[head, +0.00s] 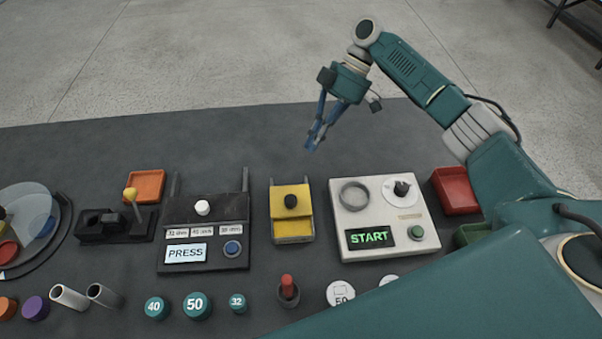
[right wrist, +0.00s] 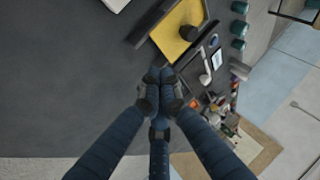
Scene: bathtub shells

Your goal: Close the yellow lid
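The yellow lid (head: 279,196) with a black knob (head: 291,201) is on a small grey-framed box at the middle of the table in the head view. A yellow panel also shows below the knob; I cannot tell how far the lid is open. The yellow surface (right wrist: 168,38) and dark knob (right wrist: 191,33) show at the top of the right wrist view. My right gripper (head: 310,147) hangs above the table behind the box, apart from the lid. Its fingertips (right wrist: 160,75) meet with nothing visible between them. My left gripper is not in view.
A black PRESS box (head: 204,236) with upright posts stands left of the yellow one. A white START panel (head: 352,221) stands close on its right. A red-tipped stick (head: 287,284) stands in front. The table behind the boxes (head: 230,140) is clear.

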